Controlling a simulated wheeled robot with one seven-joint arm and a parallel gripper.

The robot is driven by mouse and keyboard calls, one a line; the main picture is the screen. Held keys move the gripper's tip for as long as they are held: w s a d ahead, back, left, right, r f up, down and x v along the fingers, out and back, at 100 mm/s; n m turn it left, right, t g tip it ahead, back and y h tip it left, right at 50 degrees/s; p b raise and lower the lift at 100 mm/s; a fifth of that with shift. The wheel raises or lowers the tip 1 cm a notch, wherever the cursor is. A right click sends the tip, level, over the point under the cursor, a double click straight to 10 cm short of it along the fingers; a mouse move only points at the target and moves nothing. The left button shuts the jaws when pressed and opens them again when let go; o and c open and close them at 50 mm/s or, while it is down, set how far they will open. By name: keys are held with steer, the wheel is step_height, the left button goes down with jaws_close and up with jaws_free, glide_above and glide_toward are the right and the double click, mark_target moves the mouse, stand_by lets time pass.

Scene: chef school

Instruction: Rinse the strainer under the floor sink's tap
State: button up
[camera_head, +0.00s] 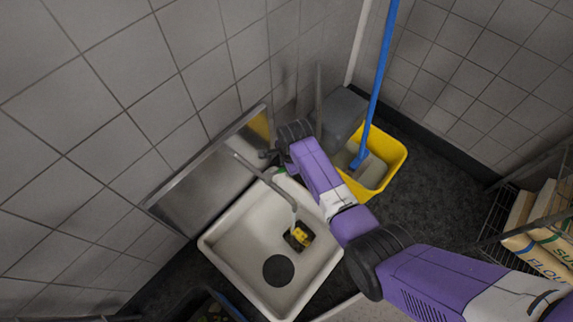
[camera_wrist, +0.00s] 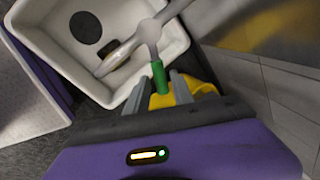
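A dark round disc (camera_head: 278,270), which looks like the strainer, lies flat in the white floor sink (camera_head: 226,262); it also shows in the wrist view (camera_wrist: 85,27). Beside it is a square drain opening (camera_head: 299,236) with a small yellow piece in it. The metal tap (camera_head: 265,182) reaches over the basin with its spout near the drain; I cannot tell whether water runs. My gripper (camera_wrist: 161,80) is at the tap's base, its fingers apart on either side of the green handle (camera_wrist: 158,76). A narrow gap seems to show, with yellow behind. In the head view my wrist mostly hides the handle.
A steel splash panel (camera_head: 205,190) and tiled wall stand close behind the tap. A yellow mop bucket (camera_head: 388,150) with a blue-handled mop (camera_head: 378,75) is right of the sink. A wire rack with bags (camera_head: 545,225) stands at far right.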

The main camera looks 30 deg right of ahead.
steer(key=shift+o, duration=0.5)
steer(key=shift+r, duration=0.25)
step_height(320, 180, up, 7)
steer(key=s+p, duration=0.1)
steer(key=shift+s+p, duration=0.25)
steer(key=shift+p, duration=0.1)
